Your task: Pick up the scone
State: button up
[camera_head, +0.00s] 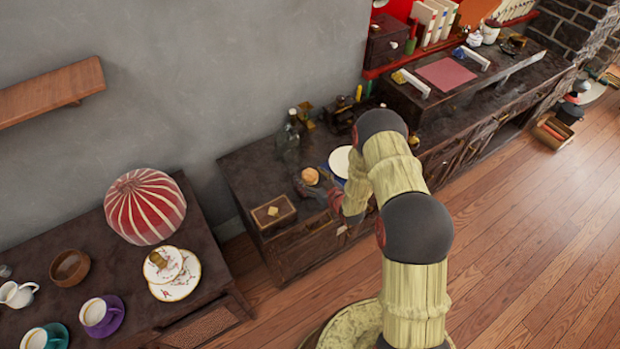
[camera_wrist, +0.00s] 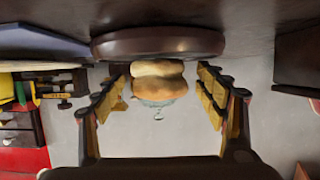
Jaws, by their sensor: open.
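The scone (camera_head: 310,176) is a small round golden-brown bun on the dark wooden cabinet top, left of my arm. In the wrist view, which looks upside down, the scone (camera_wrist: 158,85) appears with a lighter band, against a dark brown round dish or board (camera_wrist: 158,43). My gripper (camera_head: 318,184) is low over the cabinet beside the scone. In the wrist view my gripper (camera_wrist: 161,82) is open, with one finger on each side of the scone and a visible gap on both sides. I see no contact.
A wooden box (camera_head: 273,215) stands left of the scone, near the front edge. A white plate (camera_head: 341,161) lies to its right, partly behind my arm. Glass bottles (camera_head: 289,134) stand behind. A table with a striped red dome (camera_head: 145,206) and cups is at left.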

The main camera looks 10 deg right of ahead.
jog(key=shift+w+f, duration=0.1)
jog(key=shift+w, duration=0.25)
jog(key=shift+c, duration=1.1)
jog(key=c, duration=1.1)
